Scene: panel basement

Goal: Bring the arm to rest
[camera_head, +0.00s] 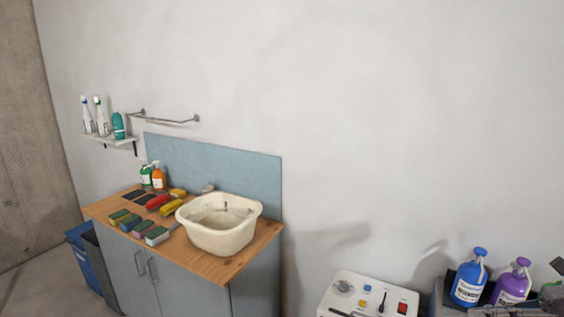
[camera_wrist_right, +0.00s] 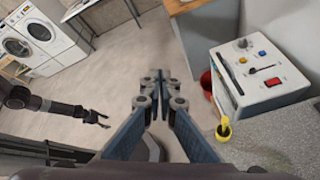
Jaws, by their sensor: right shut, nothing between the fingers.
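My right gripper (camera_wrist_right: 158,78) fills the middle of the right wrist view. Its two fingers are together, with nothing between them, and it hangs in the air above the floor. A dark arm of mine comes in from the left edge of that view and ends in my left gripper (camera_wrist_right: 104,120), which is small and also in the air over the floor. Whether its fingers are open or shut is too small to tell. In the head view neither gripper can be made out clearly.
A control box (camera_wrist_right: 258,75) stands on a grey worktop (camera_wrist_right: 275,135) right of my right gripper, near a yellow cup-like item (camera_wrist_right: 224,131) and red bucket (camera_wrist_right: 206,82). Washing machines (camera_wrist_right: 45,35) stand far left. A wooden counter (camera_head: 240,262) holds a basin (camera_head: 218,238). Floor between is clear.

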